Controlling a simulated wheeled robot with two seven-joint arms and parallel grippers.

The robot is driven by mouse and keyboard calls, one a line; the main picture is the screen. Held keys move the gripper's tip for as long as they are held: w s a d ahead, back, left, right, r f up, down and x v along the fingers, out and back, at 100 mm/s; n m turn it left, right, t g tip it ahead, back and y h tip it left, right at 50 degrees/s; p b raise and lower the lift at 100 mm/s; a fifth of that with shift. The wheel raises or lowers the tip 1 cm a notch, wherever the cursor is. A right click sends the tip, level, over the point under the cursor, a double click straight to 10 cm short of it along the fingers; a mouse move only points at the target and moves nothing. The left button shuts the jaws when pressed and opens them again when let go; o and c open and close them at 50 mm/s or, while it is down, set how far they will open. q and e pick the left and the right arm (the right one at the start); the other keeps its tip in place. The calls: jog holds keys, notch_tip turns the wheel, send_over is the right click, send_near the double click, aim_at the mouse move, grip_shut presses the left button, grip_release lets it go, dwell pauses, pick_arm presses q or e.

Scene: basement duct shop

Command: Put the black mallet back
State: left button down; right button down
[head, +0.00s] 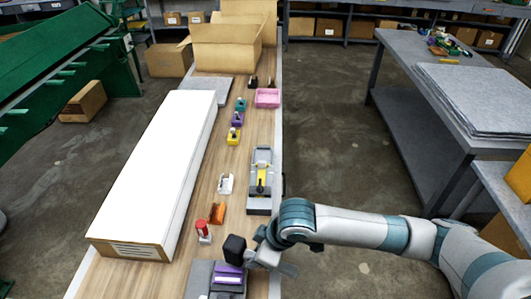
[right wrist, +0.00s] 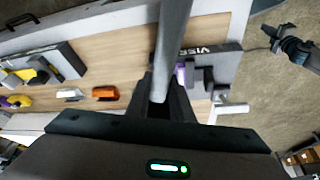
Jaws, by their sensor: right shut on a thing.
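The black mallet's dark block-shaped head (head: 235,248) shows at the lower middle of the head view, just left of my right gripper (head: 258,258). My right gripper is shut on the mallet. In the right wrist view a long grey bar (right wrist: 173,45), which looks like the mallet's handle, runs up from between the fingers (right wrist: 160,105). The mallet is above the near end of the wooden bench, beside a grey vise (head: 203,278) with purple on it. The vise's lettered base also shows in the right wrist view (right wrist: 222,62). My left gripper is not in view.
On the bench (head: 200,185) lie a long white-topped box (head: 160,165), a grey tray (head: 259,207) with a yellow tool, a red-topped item (head: 203,230), an orange item (head: 218,213) and a pink bin (head: 267,98). Open floor lies right of the bench.

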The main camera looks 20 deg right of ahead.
jog(key=w+d+f+m+t+h+b, duration=0.1)
jog(key=w+d+f+m+h+b, duration=0.1)
jog(key=d+m+b, duration=0.3)
jog(key=w+d+f+m+h+b, duration=0.1)
jog(key=w+d+f+m+b, duration=0.1)
jog(key=w+d+m+b, duration=0.1)
jog(key=d+m+b, duration=0.1)
jog(key=d+m, duration=0.1)
jog(key=d, duration=0.1)
jog(key=shift+d+f+m+t+h+b, duration=0.2)
jog(key=shift+d+m+t+h+b, duration=0.1)
jog(key=shift+m+t+h+b, duration=0.1)
jog(key=shift+w, duration=0.1)
